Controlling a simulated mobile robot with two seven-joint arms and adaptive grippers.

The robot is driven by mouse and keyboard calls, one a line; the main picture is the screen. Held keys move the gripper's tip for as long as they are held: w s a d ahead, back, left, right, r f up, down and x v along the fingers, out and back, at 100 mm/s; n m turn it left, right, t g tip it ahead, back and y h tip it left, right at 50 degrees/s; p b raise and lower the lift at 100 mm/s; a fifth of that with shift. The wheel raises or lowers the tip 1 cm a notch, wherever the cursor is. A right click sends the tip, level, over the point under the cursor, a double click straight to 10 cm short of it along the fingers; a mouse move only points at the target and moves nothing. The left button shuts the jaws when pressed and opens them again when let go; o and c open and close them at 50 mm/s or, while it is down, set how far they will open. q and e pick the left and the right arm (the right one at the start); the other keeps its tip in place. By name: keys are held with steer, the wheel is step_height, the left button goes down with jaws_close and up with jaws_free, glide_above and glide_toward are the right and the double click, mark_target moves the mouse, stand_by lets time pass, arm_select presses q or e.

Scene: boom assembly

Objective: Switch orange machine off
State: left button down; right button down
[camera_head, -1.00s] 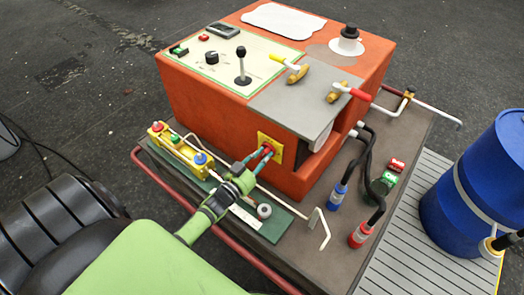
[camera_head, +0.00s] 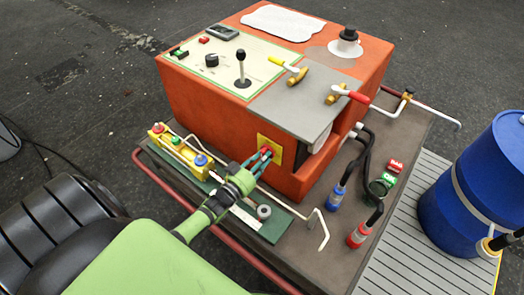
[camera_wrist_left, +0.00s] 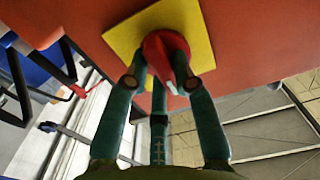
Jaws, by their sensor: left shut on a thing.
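The orange machine (camera_head: 215,115) stands on a brown base in the head view. A yellow square plate (camera_head: 277,146) with a red rotary switch (camera_head: 266,152) is on its front side. My left gripper (camera_head: 260,159) is at this switch, its teal fingers shut on the red knob. In the left wrist view the red knob (camera_wrist_left: 165,50) sits between the fingertips, in front of the yellow plate (camera_wrist_left: 195,22). The fingers hide part of the knob, and I cannot read its setting. My right gripper is not in view.
The yellow button box (camera_head: 180,148) and a grey roll (camera_head: 264,211) lie near my left forearm. A bent white rod (camera_head: 320,228) stands to the right. Blue (camera_head: 336,195) and red (camera_head: 359,236) connectors with black cables are farther right, near a blue barrel (camera_head: 458,205).

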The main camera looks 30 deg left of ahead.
arm_select(q)
steer(key=c, duration=1)
jaws_free()
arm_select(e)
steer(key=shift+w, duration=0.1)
arm_select(q)
steer(key=s, duration=0.8)
steer(key=s+a, duration=0.1)
steer(key=s, duration=0.3)
